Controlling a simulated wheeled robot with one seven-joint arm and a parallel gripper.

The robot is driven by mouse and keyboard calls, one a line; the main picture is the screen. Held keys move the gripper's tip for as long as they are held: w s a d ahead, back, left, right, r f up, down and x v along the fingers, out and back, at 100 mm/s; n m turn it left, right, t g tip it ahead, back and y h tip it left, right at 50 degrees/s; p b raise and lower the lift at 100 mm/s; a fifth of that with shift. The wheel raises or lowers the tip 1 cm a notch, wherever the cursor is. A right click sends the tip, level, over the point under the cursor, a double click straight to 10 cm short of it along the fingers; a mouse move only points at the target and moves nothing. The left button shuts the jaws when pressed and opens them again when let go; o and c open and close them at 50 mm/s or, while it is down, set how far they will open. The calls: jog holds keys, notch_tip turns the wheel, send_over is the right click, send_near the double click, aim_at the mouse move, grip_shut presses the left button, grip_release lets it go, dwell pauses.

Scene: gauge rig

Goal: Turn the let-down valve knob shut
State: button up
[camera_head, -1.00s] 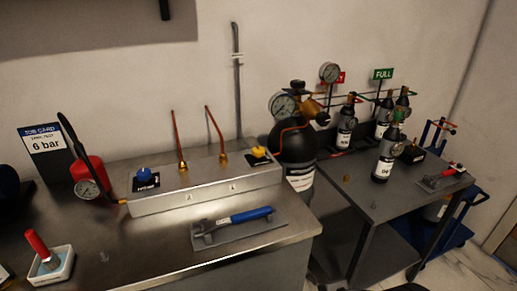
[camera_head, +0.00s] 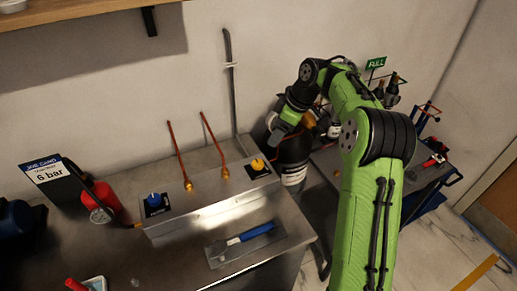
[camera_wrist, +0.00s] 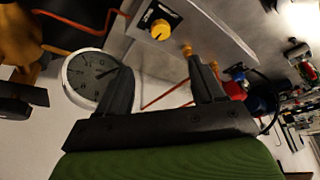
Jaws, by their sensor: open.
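Two knobs sit on black label plates on the metal box: a blue knob (camera_head: 154,199) at its left end and a yellow knob (camera_head: 257,165) at its right end. The labels are too small to read, so I cannot tell which is the let-down valve. The yellow knob also shows at the top of the wrist view (camera_wrist: 160,29). My gripper (camera_wrist: 157,70) is open and empty, its fingers apart. In the head view my gripper (camera_head: 279,131) is over the black cylinder (camera_head: 293,158), right of the yellow knob and apart from it. A round gauge (camera_wrist: 88,77) is beside one finger.
Two copper pipes (camera_head: 213,143) rise from the box (camera_head: 205,200). A blue-handled wrench (camera_head: 250,234) lies on a grey mat in front. A red bottle (camera_head: 105,197) with a gauge stands at left. A shelf (camera_head: 70,12) overhangs the bench. My arm hides much of the right-hand table.

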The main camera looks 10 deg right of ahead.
aim_at(258, 162)
jog(key=b+x, duration=0.2)
jog(key=x, duration=1.3)
jog(key=shift+s+f+b, duration=0.1)
jog(key=shift+f+b, duration=0.1)
jog(key=shift+b, duration=0.2)
jog(key=c, duration=1.1)
